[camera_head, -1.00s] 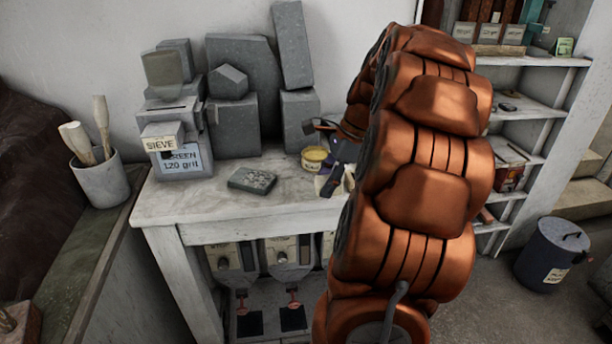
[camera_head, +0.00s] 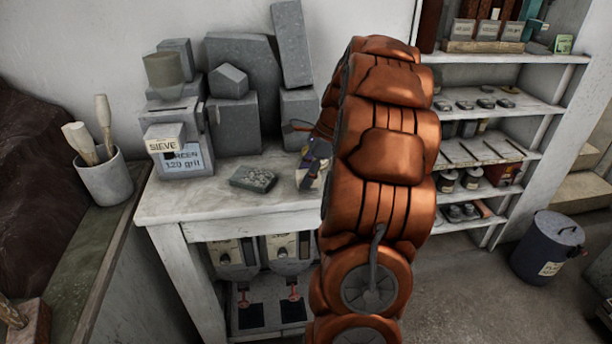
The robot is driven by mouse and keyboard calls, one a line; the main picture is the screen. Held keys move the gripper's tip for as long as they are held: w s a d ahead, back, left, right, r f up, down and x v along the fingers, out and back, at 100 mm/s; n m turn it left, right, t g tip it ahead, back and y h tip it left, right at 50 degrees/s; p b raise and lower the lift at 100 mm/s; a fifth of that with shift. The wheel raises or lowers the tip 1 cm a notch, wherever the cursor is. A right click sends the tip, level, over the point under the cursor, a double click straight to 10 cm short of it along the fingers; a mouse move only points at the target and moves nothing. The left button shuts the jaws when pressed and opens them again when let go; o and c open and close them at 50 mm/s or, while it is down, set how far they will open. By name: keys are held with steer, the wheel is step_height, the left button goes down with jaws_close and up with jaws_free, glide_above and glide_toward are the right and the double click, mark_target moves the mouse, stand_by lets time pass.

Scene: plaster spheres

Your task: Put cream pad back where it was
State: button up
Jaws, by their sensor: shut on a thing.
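My gripper (camera_head: 311,177) is at the right part of the white workbench, low over its top, and is partly covered by my own copper-coloured arm. It is shut on a small cream piece (camera_head: 319,182), which I take to be the cream pad. Only a little of the pad shows beside the dark fingers. I cannot tell whether it touches the bench top.
The workbench (camera_head: 190,208) holds a grey stone slab (camera_head: 253,179) just left of my gripper. Grey plaster blocks (camera_head: 235,125) and a sieve box (camera_head: 183,150) stand behind. A shelf unit (camera_head: 500,105) is at the right, with a lidded bin (camera_head: 548,248) on the floor.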

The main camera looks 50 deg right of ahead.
steer(key=shift+f, duration=0.7)
steer(key=shift+f, duration=0.1)
steer(key=o, duration=1.2)
steer(key=shift+o, duration=0.2)
steer(key=b+v, duration=0.3)
steer(key=v, duration=0.9)
